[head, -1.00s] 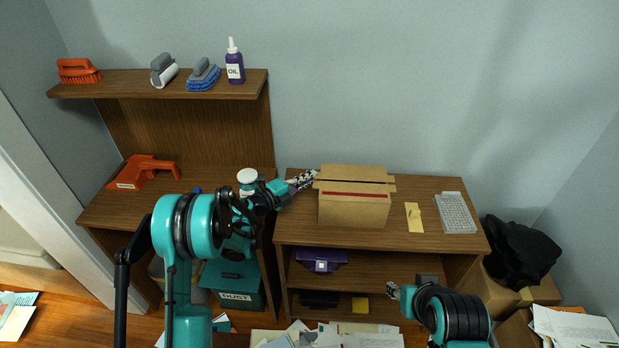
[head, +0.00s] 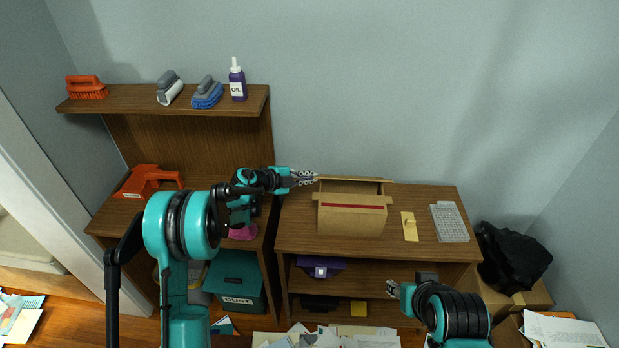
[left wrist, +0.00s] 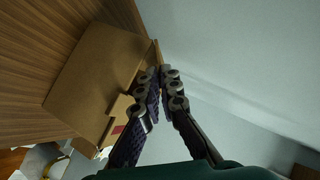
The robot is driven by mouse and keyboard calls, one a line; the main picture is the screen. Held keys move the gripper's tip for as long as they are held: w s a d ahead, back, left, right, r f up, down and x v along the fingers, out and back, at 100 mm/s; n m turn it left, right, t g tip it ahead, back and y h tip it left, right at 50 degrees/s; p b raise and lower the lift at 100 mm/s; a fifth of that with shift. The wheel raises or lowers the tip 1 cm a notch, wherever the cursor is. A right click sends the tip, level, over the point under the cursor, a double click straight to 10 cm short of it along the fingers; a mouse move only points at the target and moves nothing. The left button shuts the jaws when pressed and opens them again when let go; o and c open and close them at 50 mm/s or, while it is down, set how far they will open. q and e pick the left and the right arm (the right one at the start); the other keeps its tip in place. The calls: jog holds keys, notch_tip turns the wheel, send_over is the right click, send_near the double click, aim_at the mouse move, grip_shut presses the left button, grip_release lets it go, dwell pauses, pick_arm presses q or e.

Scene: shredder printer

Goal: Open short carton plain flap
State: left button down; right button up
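The short cardboard carton (head: 351,220) stands on the right desk, with a red strip along its upper front. Its top shows a dark gap behind the front panel. The rear flap (head: 360,179) shows as a thin tan edge along the back. My left gripper (head: 314,177) is at the left end of that edge. In the left wrist view, the left fingers (left wrist: 160,78) are close together beside the edge of the carton (left wrist: 90,75); I see nothing clearly between them. My right gripper (head: 393,289) is low in front of the desk, away from the carton; its finger gap is unclear.
A yellow piece (head: 410,227) and a grey keyboard-like block (head: 449,222) lie right of the carton. A shelf (head: 130,101) with brushes and an oil bottle (head: 237,80) is at upper left. Papers (head: 330,338) cover the floor in front.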

dwell(0.3)
pick_arm(q)
jog(key=c, duration=1.7)
grip_release()
jog(key=shift+c, duration=0.2)
jog(key=shift+a+r, duration=0.1)
jog(key=v, duration=1.1)
jog(key=shift+s+a+r, duration=0.15)
jog(key=shift+s+a, duration=0.1)
